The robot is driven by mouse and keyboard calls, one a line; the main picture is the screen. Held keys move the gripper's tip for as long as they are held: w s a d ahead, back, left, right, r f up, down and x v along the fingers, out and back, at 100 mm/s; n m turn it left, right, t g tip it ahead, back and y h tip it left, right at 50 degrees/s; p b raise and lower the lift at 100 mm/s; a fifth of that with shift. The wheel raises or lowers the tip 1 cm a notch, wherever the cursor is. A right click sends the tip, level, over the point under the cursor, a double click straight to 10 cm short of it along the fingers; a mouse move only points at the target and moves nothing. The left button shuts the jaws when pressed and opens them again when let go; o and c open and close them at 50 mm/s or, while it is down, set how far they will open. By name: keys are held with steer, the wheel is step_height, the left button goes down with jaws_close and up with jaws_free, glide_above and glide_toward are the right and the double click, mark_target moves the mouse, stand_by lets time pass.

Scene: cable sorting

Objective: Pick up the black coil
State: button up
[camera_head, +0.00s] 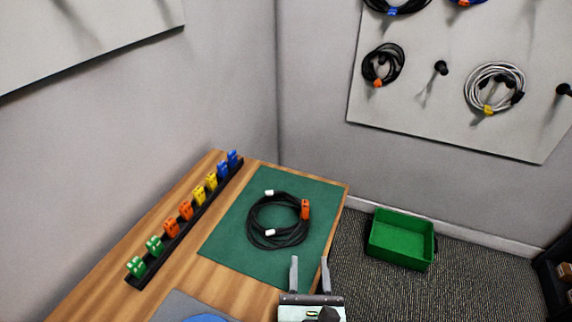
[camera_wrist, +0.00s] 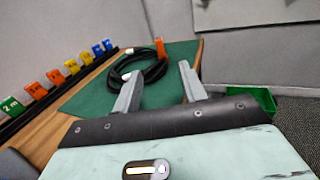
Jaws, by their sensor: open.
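A black coil (camera_head: 277,242) lies flat on the green mat (camera_head: 222,243), on the wooden table. It has two white ends and an orange tag (camera_head: 305,209) on its right side. In the wrist view the coil (camera_wrist: 127,73) shows ahead of the fingers, partly hidden by the left one. My gripper (camera_head: 310,260) is open and empty at the near right edge of the mat, apart from the coil. It also shows in the wrist view (camera_wrist: 160,82). Another black coil (camera_head: 401,62) with an orange tag hangs on the wall board.
A black rack (camera_head: 190,222) of green, orange, yellow and blue tags runs along the table's left side. A green bin (camera_head: 401,239) stands on the floor at right. A white coil (camera_head: 470,90) hangs on the board (camera_head: 425,118). A grey mat (camera_head: 172,306) lies at the near edge.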

steer(key=shift+w+a+n+y, duration=0.2)
steer(key=shift+a+n+y, duration=0.05)
steer(key=shift+n+y, duration=0.05)
steer(key=p, duration=0.2)
glide_toward(306, 210)
steer(key=w, duration=0.2)
steer(key=w+a, duration=0.1)
steer(key=w, duration=0.2)
steer(key=shift+w+r, duration=0.2)
steer(key=shift+w+d+f+p, duration=0.1)
steer(key=shift+w+p, duration=0.3)
steer(key=shift+w, duration=1.1)
steer(key=shift+w+f+p, duration=0.15)
steer(key=shift+w+p, duration=0.2)
steer(key=shift+w, duration=1.2)
jaws_close()
